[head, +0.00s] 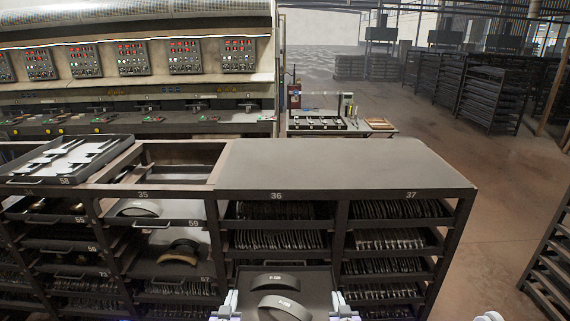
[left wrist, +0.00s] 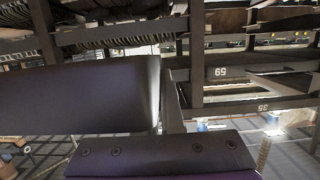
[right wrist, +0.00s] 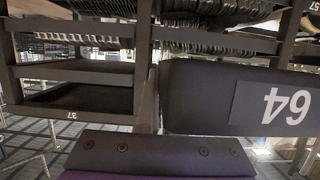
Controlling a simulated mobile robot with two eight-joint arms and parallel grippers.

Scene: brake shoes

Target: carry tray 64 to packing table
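Tray 64 (head: 318,284) is dark and shallow, low in front of the rack below label 36. Two curved brake shoes (head: 276,281) with pale labels lie in it. The number 64 shows upside down on the tray wall in the right wrist view (right wrist: 205,95). My left gripper (head: 228,303) is at the tray's left side and my right gripper (head: 343,303) at its right side. Both appear shut on the tray's edges; the far fingers are hidden. The tray's near edge is cut off. I cannot tell which surface is the packing table.
A bench (head: 345,130) with a tray and small devices stands behind. Open floor (head: 480,180) lies to the right, with another rack (head: 550,265) at the edge.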

